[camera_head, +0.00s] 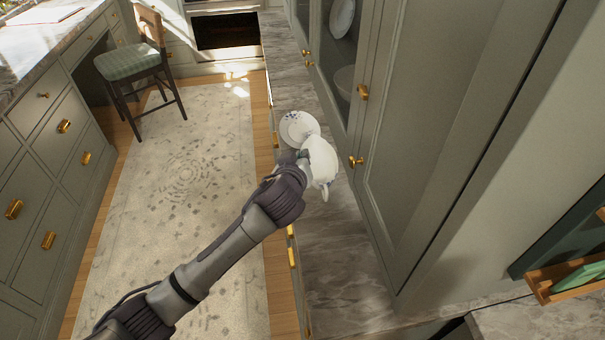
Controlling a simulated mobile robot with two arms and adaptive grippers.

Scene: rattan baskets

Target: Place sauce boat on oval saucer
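The white sauce boat (321,161) is over the narrow marble counter, with its handle side towards the bottom of the picture. The oval saucer (297,126), white with a dark blue pattern, lies on the counter just beyond it. The sauce boat overlaps the saucer's near right edge in the picture; I cannot tell whether they touch. My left gripper (303,156) is at the left side of the sauce boat and appears to touch it. Its fingers are mostly hidden, so its grip is unclear. My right gripper is not in view.
Tall grey-green cabinets with brass knobs (356,161) border the counter (340,240) on the right. A wooden rack (565,278) stands at the far right. A chair (138,62) stands on the rug (185,175) at the left. The near counter is clear.

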